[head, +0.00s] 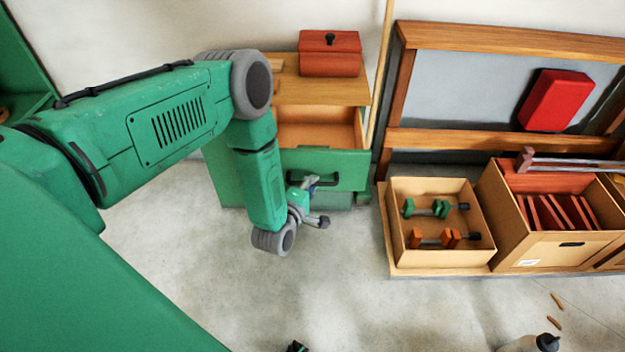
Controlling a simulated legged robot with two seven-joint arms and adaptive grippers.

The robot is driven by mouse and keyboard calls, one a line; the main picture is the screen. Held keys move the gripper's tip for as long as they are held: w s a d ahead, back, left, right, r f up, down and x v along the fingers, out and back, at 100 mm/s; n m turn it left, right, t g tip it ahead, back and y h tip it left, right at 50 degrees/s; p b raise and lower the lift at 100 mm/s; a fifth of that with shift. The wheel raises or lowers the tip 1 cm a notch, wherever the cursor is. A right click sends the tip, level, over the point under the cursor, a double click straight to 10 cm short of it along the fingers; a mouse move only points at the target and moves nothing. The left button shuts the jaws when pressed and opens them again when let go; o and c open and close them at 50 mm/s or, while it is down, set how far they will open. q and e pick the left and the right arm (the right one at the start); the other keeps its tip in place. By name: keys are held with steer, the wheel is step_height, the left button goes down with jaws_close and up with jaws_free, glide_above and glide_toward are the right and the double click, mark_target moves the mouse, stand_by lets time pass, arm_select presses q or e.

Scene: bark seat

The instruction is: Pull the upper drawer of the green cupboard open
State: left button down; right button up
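The green cupboard (225,170) stands against the wall behind my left arm, which hides much of its left side. Its upper drawer (350,168) has a green front and a black bar handle (328,180). The drawer stands pulled out, and its bare wooden inside (315,133) shows from above. My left gripper (314,202) is in front of the drawer front, near the handle's middle. Its grey fingers look spread apart, with nothing seen between them. One fingertip overlaps the handle in the picture; I cannot tell whether they touch.
A red box (330,55) sits on the cupboard top. To the right, a wooden box (398,250) holds clamps, beside a larger box (535,250) with red boards. A bottle (530,344) and wood pieces lie on the floor at lower right. The middle floor is clear.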

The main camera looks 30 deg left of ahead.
arm_select(q)
steer(key=shift+s+d+f, duration=0.1)
steer(key=shift+s+d, duration=0.05)
steer(key=c, duration=1.6)
jaws_free()
steer(key=shift+s, duration=0.15)
steer(key=v, duration=1.1)
steer(key=shift+s, duration=0.25)
steer(key=shift+d, duration=0.1)
